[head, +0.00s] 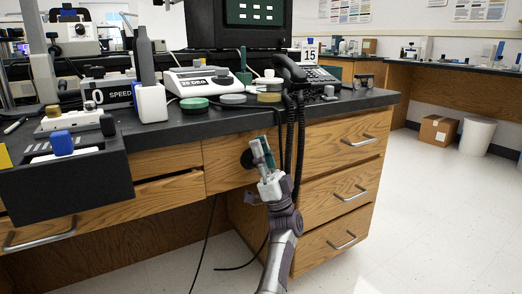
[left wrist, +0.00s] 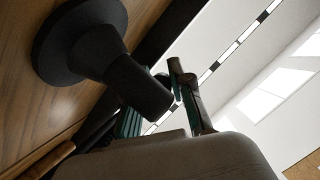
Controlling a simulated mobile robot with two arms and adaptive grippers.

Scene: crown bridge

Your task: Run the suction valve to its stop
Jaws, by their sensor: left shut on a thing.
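The suction valve, a black round fitting with a flange and a stubby handle, is on the wooden front under the bench top (head: 247,158). In the left wrist view its flange lies flat on the wood and its handle (left wrist: 105,62) reaches toward my fingers. My left gripper (head: 262,153) is at the valve, with green-padded fingers, and is shut on the handle's outer end. In the left wrist view the fingertips (left wrist: 160,100) are on either side of that end, and the grip is partly hidden. My right gripper is not in view.
Black cables hang close to the right of my left gripper, below the telephone (head: 290,68). Drawers with metal handles (head: 358,141) are on the right.

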